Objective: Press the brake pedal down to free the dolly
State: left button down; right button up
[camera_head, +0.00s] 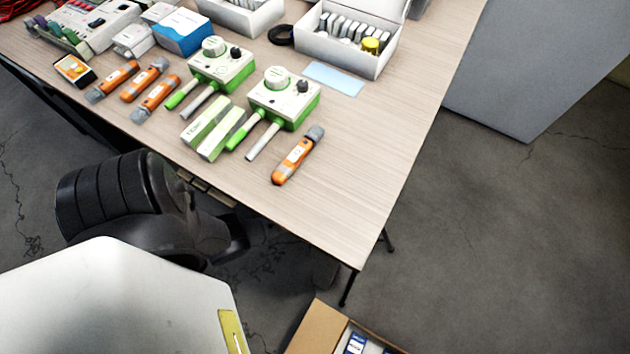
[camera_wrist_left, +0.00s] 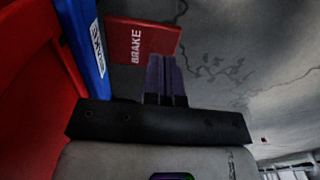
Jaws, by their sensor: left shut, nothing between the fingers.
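In the left wrist view, a red pedal plate (camera_wrist_left: 143,38) marked BRAKE in white shows just beyond my left gripper (camera_wrist_left: 164,60). The gripper's dark fingers are shut together and empty. Their tips overlap the pedal's lower right edge in the picture; I cannot tell whether they touch it. A blue bar (camera_wrist_left: 85,35) with a white label stands left of the pedal, beside a large red surface (camera_wrist_left: 30,80). In the head view the black left arm reaches down beside the table, and its fingers and the pedal are hidden. My right gripper is not in view.
The wooden table (camera_head: 350,190) holds green-and-white devices (camera_head: 285,100), orange sensors (camera_head: 297,157) and white boxes (camera_head: 345,50). An open cardboard box (camera_head: 318,330) is at the bottom edge. A grey cabinet (camera_head: 530,60) stands at right. The floor (camera_head: 500,250) right of the table is clear.

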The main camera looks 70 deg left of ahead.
pick_arm(q)
jog(key=shift+f+b, duration=0.7)
jog(key=shift+f, duration=0.3)
jog(key=shift+f+b, duration=0.5)
jog(key=shift+f, duration=0.25)
jog(key=shift+r, duration=0.1)
notch_tip(320, 180, up, 3)
jog(key=p, duration=0.3)
notch_tip(320, 180, up, 5)
jog(key=p, duration=0.6)
dwell(0.7)
